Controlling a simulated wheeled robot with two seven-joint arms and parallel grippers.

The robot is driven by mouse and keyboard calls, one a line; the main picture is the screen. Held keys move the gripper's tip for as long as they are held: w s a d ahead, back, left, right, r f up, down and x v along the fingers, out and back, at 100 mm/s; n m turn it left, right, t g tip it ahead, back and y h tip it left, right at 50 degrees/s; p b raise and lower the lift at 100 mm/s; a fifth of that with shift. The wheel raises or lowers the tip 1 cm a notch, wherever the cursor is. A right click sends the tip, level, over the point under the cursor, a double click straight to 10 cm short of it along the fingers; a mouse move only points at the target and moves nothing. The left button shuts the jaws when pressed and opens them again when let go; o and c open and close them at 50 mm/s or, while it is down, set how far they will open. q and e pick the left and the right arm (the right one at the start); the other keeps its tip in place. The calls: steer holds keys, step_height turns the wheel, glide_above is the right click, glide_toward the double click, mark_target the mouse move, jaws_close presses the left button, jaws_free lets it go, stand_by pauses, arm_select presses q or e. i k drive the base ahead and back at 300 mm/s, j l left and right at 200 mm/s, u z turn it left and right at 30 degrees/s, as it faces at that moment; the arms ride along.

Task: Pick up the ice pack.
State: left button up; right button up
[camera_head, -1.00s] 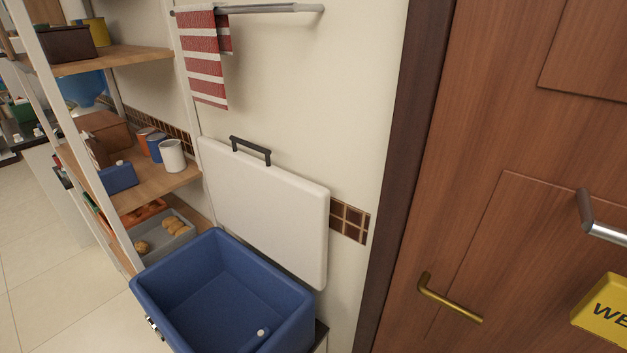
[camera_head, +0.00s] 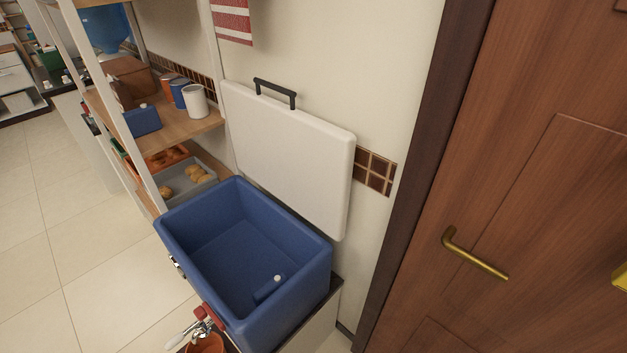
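A blue ice pack (camera_head: 266,291) with a round white cap lies inside the open blue cooler (camera_head: 190,217), on its floor near the front right corner. Its blue body blends with the cooler's inside, so its outline is hard to make out. A similar blue block (camera_head: 143,122) with a small white cap sits on the middle wooden shelf at the left. Neither of my grippers shows in the head view.
The cooler's white lid (camera_head: 285,155) stands open against the wall. Red and metal items and an orange container (camera_head: 206,344) are at the cooler's front left. A wooden door (camera_head: 510,200) fills the right. Tiled floor (camera_head: 60,230) is clear at left.

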mark_target(144, 120)
steer(key=u, duration=1.25)
steer(key=i+j+z, duration=0.15)
steer(key=j, duration=0.25)
steer(key=i+j+z, duration=0.15)
steer(key=j, duration=0.3)
steer(key=i+j+z, duration=0.15)
steer(key=j, duration=0.3)
steer(key=i+j+z, duration=0.15)
steer(key=j, duration=0.3)
steer(key=j+z, duration=0.15)
steer(key=j, duration=0.3)
steer(key=i+j+z, duration=0.25)
steer(key=i+j, duration=0.2)
steer(key=j, duration=0.2)
steer(key=i+j+z, duration=0.15)
steer(key=j, duration=0.25)
steer(key=i+j+z, duration=0.3)
steer(key=j, duration=0.25)
steer(key=k+l+z, duration=0.25)
steer(key=l+z, duration=0.25)
steer(key=l, duration=0.2)
